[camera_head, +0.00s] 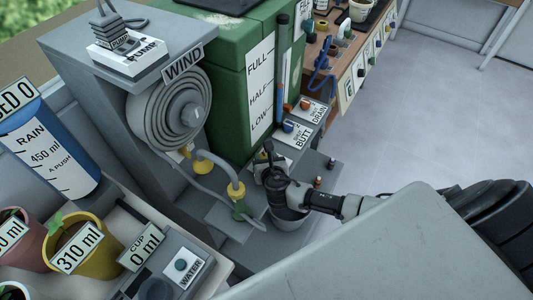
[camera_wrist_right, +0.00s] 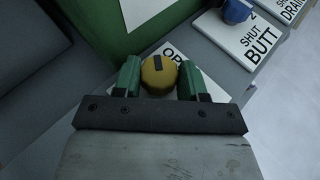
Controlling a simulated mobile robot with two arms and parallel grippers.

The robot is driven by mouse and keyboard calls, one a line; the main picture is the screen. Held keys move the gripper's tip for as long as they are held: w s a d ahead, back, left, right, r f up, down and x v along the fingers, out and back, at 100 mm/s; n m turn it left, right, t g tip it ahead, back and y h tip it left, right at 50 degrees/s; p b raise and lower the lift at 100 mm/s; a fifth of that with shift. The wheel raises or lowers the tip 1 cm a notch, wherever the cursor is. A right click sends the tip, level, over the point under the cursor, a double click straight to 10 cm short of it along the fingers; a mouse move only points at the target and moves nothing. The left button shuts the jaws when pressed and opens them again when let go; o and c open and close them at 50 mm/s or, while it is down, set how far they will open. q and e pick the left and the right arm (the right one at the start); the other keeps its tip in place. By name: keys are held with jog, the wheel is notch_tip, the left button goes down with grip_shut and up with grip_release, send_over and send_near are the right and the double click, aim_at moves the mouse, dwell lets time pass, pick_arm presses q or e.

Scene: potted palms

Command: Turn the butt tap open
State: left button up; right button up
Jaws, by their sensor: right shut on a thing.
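My right gripper (camera_head: 270,168) reaches in from the right at the foot of the green water butt (camera_head: 226,70). In the right wrist view, its two green fingertips (camera_wrist_right: 159,78) are on either side of a round yellow knob (camera_wrist_right: 158,82) with a dark mark on top, and they are shut on it. A white plate (camera_wrist_right: 171,51) under the knob reads "OP"; the rest is hidden. Beside it is a plate reading "SHUT BUTT" (camera_wrist_right: 251,42) with a blue knob (camera_wrist_right: 236,12), also in the head view (camera_head: 288,126). My left gripper is not in view.
A "DRAIN" plate (camera_head: 318,110) with an orange knob (camera_head: 305,104) lies farther back. A hose reel marked WIND (camera_head: 168,108) and a curved hose (camera_head: 224,170) are left of my gripper. Potted plants (camera_head: 82,245) stand at the lower left. Open floor (camera_head: 440,110) is at the right.

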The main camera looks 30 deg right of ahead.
jog(key=shift+a+m+g+h+p, duration=0.15)
jog(key=shift+m+g+h+p, duration=0.2)
jog(key=shift+m+h, duration=0.5)
jog(key=shift+a+m+g+h+p, duration=0.1)
jog(key=shift+m+g+h+p, duration=0.25)
jog(key=shift+m+h, duration=0.5)
jog(key=o, duration=0.9)
jog(key=shift+w, duration=0.1)
jog(key=shift+h, duration=0.3)
jog(key=shift+d, duration=0.1)
